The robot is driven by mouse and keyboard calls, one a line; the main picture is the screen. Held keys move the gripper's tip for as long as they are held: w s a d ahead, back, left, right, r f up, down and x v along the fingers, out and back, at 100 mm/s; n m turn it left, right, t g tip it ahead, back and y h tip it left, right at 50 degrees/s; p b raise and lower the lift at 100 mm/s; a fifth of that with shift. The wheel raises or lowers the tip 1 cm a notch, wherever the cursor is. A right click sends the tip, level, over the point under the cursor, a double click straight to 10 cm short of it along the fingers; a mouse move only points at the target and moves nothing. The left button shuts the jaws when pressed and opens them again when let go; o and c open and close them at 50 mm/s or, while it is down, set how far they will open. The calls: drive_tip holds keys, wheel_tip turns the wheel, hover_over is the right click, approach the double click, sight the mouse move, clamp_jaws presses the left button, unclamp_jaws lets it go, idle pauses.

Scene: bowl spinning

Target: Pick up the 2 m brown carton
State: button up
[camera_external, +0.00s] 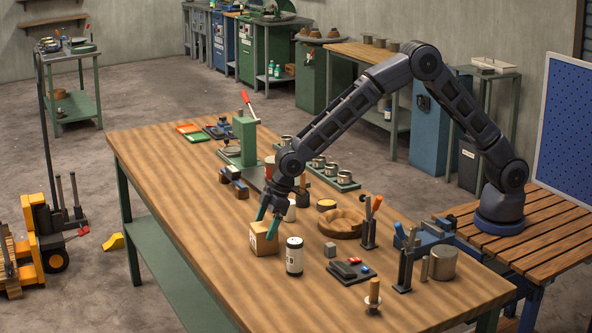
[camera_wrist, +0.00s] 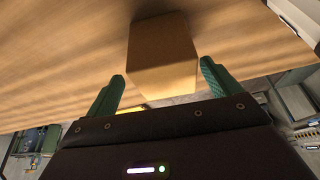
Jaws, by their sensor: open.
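The brown carton (camera_external: 264,240) is a small box upright on the wooden workbench (camera_external: 180,190), near its front edge. A dark printed mark shows on its side. My gripper (camera_external: 268,224) is at the carton in the outside view, with its green fingers pointing down. In the wrist view my gripper (camera_wrist: 163,80) is open, and the carton (camera_wrist: 162,58) shows between and beyond the two green fingertips. A gap is visible on each side of it. I cannot tell how far the fingers reach down around it.
A green press (camera_external: 243,140) stands behind. The bench left of the carton is clear.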

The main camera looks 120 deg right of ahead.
sight(262, 237)
drive_tip(key=x, duration=0.4)
drive_tip(key=shift+a+f, duration=0.2)
drive_tip(key=shift+a, duration=0.1)
drive_tip(key=shift+c, duration=0.2)
drive_tip(key=c, duration=1.1)
